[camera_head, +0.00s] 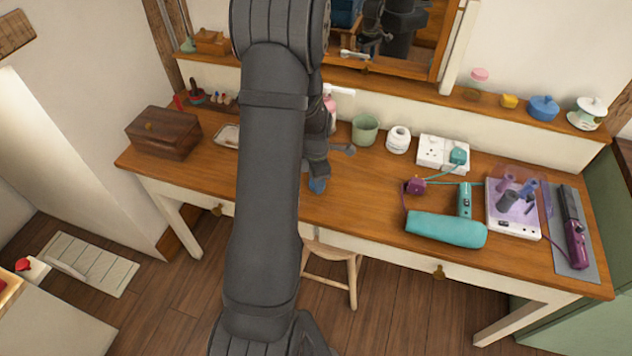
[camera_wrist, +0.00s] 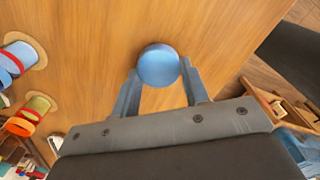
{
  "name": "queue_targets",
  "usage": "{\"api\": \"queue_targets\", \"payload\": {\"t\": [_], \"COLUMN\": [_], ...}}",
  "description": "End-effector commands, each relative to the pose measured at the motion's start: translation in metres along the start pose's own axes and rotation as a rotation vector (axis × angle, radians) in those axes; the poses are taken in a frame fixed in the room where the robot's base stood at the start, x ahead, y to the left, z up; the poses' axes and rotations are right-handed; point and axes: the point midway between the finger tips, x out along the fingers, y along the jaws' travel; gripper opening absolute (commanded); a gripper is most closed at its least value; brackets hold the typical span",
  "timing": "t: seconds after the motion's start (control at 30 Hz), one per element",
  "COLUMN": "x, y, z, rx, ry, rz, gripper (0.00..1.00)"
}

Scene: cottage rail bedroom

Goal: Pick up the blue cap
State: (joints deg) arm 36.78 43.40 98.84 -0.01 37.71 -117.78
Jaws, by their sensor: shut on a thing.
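The blue cap (camera_wrist: 158,66) is a round, smooth blue piece between the two fingertips in the wrist view. My gripper (camera_wrist: 160,84) is shut on it, with one finger at each side. The wooden tabletop (camera_wrist: 90,35) lies behind the cap in that view. In the head view, the blue cap (camera_head: 317,185) shows as a small blue patch below my gripper (camera_head: 317,172), near the front edge of the desk. My arm covers part of the desk there. I cannot tell whether the cap touches the wood.
A green cup (camera_head: 365,129) and a white jar (camera_head: 398,139) stand behind the gripper. A wooden box (camera_head: 163,133) sits at the left. A stool (camera_head: 333,254) stands below the front edge.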

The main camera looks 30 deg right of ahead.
Motion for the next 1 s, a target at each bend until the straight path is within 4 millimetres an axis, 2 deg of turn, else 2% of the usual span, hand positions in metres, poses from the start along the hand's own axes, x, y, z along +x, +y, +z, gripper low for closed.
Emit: {"api": "queue_targets", "payload": {"t": [0.17,0.5,0.73,0.87,0.97,1.0], "x": [-0.029,-0.073,-0.092,-0.097,-0.099,-0.101], "y": [0.001,-0.065,-0.091,-0.087,-0.065,-0.051], "z": [0.0,0.042,0.059,0.065,0.071,0.073], "rx": [0.0,0.006,0.003,-0.001,-0.002,-0.004], "ry": [-0.002,-0.001,0.0,0.0,-0.001,0.0], "rz": [0.004,0.001,0.0,0.0,0.0,0.0], "gripper": [0.2,0.2,0.2,0.2,0.2,0.2]}}
